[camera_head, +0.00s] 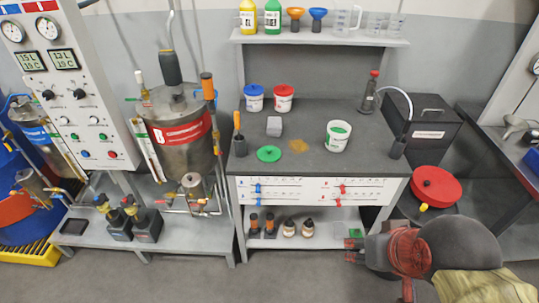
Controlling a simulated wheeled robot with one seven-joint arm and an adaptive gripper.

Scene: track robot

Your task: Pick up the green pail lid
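The green pail lid (269,154) lies flat on the dark workbench top (310,165), near its front left part. It is a round disc with a small knob in the middle. An open white pail (337,137) with green on its label and inside stands to the right of the lid. My gripper (352,250) is at the lower right, low in front of the bench and well away from the lid. It points left. Its fingers are small and partly blend with the background, so I cannot tell whether they are apart.
Blue-lidded (254,98) and red-lidded (283,98) pails stand at the bench's back. A grey block (274,126), an orange-brown spill (296,145) and a holder with an orange-handled tool (239,140) are near the lid. A steel tank (180,140) stands left.

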